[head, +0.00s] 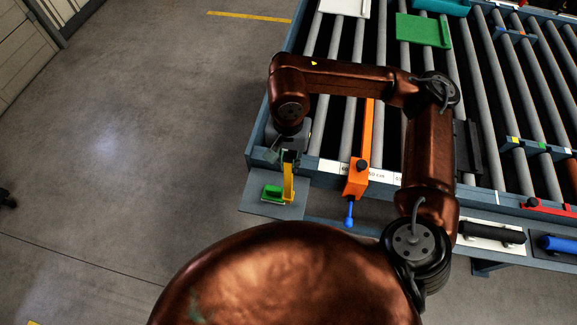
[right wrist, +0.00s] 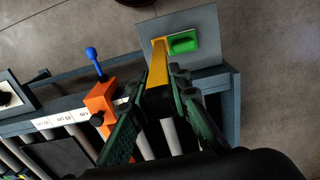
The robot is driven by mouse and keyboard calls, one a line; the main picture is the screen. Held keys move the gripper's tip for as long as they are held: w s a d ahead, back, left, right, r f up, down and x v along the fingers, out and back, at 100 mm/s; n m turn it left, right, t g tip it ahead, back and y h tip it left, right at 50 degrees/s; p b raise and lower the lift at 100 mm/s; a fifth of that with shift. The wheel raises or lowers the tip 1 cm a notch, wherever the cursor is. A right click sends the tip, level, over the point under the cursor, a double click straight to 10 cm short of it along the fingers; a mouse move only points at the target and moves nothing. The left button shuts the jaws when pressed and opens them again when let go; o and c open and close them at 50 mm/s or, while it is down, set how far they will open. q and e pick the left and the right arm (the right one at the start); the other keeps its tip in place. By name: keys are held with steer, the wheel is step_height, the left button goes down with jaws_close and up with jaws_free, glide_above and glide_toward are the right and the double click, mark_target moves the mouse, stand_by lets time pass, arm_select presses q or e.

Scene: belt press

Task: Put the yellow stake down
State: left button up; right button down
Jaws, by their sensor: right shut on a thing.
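The yellow stake (head: 289,184) hangs down from my right gripper (head: 291,156) at the front left corner of the roller table. In the right wrist view the stake (right wrist: 158,64) runs out from between the fingertips of my right gripper (right wrist: 163,88), which is shut on it. Its far end is over or at the blue-grey plate (head: 255,205), close beside a green block (head: 271,192). I cannot tell whether the stake touches the plate. The gripped end is partly hidden by the fingers. My left gripper is not in view.
An orange bar (head: 357,178) with a blue-tipped handle (head: 349,213) lies right of the stake, across the table's front edge. Rollers (head: 345,125) fill the table. A green panel (head: 423,30) lies farther back. Bare floor (head: 120,180) is at the left.

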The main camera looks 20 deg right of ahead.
mark_target(288, 182)
steer(key=f, duration=0.1)
steer(key=f+p, duration=0.1)
steer(key=shift+d+f+p, duration=0.2)
steer(key=shift+f+p, duration=0.1)
steer(key=shift+f, duration=0.25)
steer(key=shift+a+f, duration=0.1)
steer(key=shift+f, duration=0.1)
steer(key=c, duration=2.3)
jaws_free()
steer(key=shift+f+b, duration=0.1)
steer(key=shift+b, duration=0.2)
steer(key=o, duration=0.5)
steer(key=shift+r, duration=0.2)
